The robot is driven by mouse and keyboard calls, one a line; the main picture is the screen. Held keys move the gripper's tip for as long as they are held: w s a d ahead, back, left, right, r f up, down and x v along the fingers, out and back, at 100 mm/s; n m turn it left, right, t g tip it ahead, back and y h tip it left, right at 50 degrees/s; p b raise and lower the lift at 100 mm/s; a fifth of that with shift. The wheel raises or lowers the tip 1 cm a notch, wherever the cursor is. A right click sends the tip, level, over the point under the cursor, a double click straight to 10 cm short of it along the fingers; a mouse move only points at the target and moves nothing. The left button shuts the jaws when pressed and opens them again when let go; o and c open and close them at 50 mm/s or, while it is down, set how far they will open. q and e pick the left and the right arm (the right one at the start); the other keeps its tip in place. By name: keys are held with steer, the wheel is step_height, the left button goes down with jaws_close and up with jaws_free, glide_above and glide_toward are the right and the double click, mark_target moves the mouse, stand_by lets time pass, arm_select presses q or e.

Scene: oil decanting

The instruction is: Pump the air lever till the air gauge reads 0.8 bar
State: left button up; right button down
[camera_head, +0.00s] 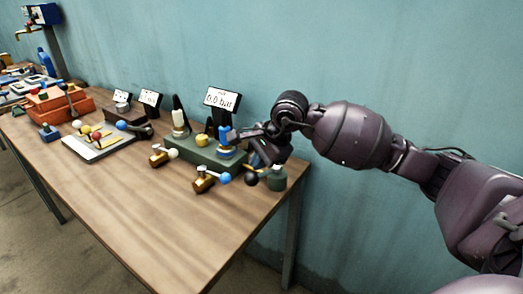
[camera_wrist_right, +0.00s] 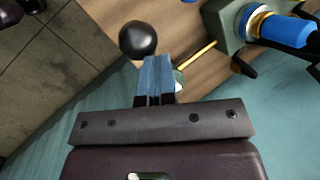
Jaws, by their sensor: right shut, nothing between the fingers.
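The air gauge (camera_head: 222,98) is a white display on a black stand at the back of the green unit (camera_head: 193,150); it appears to read 0.0 bar. A black ball knob (camera_head: 251,179), which looks like the air lever's end, is at the table's right end. It also shows in the right wrist view (camera_wrist_right: 137,39), just beyond and left of my fingertips. My right gripper (camera_head: 262,160) hangs over the table's right end, close above the knob. Its blue fingers (camera_wrist_right: 155,62) are shut and empty. I cannot tell whether they touch the knob. My left gripper is out of view.
A grey-green cylinder (camera_head: 277,179) stands by the right edge. Brass valves with a blue knob (camera_head: 225,178) and a cream knob (camera_head: 173,155) sit in front of the unit. A tray (camera_head: 97,151) lies further left. The front of the table is clear.

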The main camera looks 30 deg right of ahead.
steer(key=shift+s+a+f, duration=0.3)
steer(key=shift+a+f, duration=0.35)
steer(key=shift+f, duration=0.1)
stand_by(1.4)
stand_by(0.5)
steer(key=w+d+r, duration=0.2)
steer(key=d+r, duration=0.4)
steer(key=shift+w+r, duration=0.2)
steer(key=shift+w, duration=0.05)
stand_by(1.2)
steer(key=shift+r, duration=0.1)
steer(key=d+r, duration=0.1)
steer(key=w+d+r, duration=0.1)
steer(key=d+r, duration=0.1)
steer(key=shift+w+r, duration=0.15)
steer(key=shift+r, duration=0.05)
stand_by(0.5)
steer(key=shift+d, duration=0.1)
stand_by(0.7)
